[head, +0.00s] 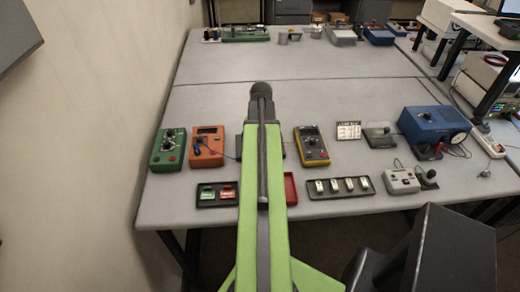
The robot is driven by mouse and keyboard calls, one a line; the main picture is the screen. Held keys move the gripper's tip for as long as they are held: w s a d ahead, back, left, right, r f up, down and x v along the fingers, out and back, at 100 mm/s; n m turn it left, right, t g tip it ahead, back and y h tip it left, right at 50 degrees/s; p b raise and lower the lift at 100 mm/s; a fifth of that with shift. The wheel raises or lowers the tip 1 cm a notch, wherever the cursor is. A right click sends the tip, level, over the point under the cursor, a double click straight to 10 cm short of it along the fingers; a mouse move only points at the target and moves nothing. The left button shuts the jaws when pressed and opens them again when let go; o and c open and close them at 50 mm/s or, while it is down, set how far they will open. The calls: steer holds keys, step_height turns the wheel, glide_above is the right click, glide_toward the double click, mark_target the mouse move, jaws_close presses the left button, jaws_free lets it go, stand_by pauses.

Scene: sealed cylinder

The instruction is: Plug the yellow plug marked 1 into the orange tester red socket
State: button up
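The orange tester (206,146) stands on the near table, left of my green arm, with a dark display on top. A small blue piece with a blue wire is at its left side. Its red socket is too small to make out clearly. No yellow plug marked 1 can be picked out. A dark holder (312,195) right of my arm carries several small pale pieces whose marks cannot be read. My arm reaches forward over the table, and its far end hides my gripper, so its fingers do not show.
A green tester (168,147) stands left of the orange one, a yellow meter (312,146) right of my arm. A dark tray (203,203) with green and red pieces lies in front. A blue box (433,125) stands at right. The table's middle is clear.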

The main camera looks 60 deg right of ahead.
stand_by(0.8)
jaws_close()
steer(key=shift+r, duration=0.1)
stand_by(1.3)
steer(key=shift+r+p, duration=2.95)
steer(key=shift+p, duration=0.1)
